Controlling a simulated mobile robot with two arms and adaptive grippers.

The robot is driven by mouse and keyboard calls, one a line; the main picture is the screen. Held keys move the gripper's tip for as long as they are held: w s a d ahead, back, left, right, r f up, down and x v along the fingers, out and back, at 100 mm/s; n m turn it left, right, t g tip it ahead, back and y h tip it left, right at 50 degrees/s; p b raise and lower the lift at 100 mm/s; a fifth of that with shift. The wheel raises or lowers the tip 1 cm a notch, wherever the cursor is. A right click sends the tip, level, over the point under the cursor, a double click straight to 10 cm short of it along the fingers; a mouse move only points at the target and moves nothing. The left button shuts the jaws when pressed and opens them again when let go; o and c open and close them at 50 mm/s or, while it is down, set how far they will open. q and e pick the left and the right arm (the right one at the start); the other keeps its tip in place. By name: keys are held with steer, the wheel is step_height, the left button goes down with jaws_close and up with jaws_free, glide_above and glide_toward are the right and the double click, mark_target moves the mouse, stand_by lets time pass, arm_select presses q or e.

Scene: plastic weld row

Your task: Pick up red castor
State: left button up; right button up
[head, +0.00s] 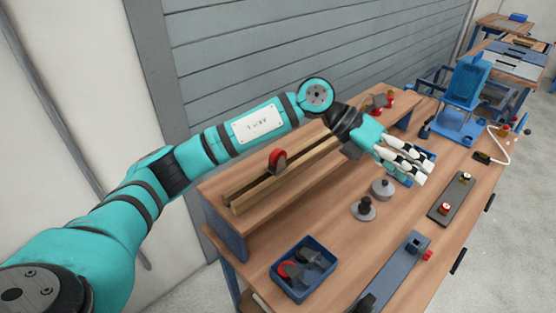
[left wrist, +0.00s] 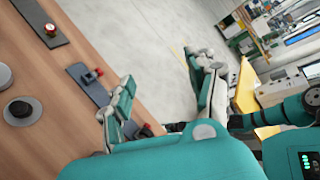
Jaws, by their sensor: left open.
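A red castor (head: 278,159) stands on the wooden rails of the raised shelf on the workbench, in the head view. More castors with red and dark parts lie in a blue bin (head: 303,268) at the bench's near left. My left gripper (head: 421,168) is open and empty above the bench, to the right of the castor on the rails and well apart from it. Its spread fingers also show in the left wrist view (left wrist: 162,85), with floor between them. No castor is clearly seen in the left wrist view. My right gripper is not in view.
Two grey round pieces (head: 383,189) (head: 364,208) stand mid-bench. A dark plate (head: 451,197) with small red-topped parts and a grey-blue clamp fixture (head: 400,266) lie along the front. A blue machine (head: 466,100) stands at the far end. A grey slatted wall is behind.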

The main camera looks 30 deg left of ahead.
arm_select(q)
steer(key=w+a+y, duration=0.4)
steer(key=a+y, duration=0.3)
steer(key=a, duration=0.7)
step_height(320, 180, up, 6)
steer(key=n+y, duration=0.3)
steer(key=y, duration=0.3)
glide_above(278, 150)
steer(key=a, duration=0.1)
steer(key=f+p, duration=0.1)
steer(key=f, duration=0.3)
steer(key=f+p, duration=0.1)
steer(key=f, duration=0.2)
steer(key=f+p, duration=0.1)
steer(key=f, duration=0.3)
steer(key=shift+s+f+p, duration=0.3)
steer(key=f+p, duration=0.2)
steer(key=f, duration=0.1)
steer(key=d+f, duration=0.1)
steer(key=shift+w+f+p, duration=0.2)
steer(key=shift+f+p, duration=0.15)
steer(key=shift+p, duration=0.05)
steer(key=shift+f, duration=0.35)
steer(key=shift+r, duration=0.1)
jaws_close()
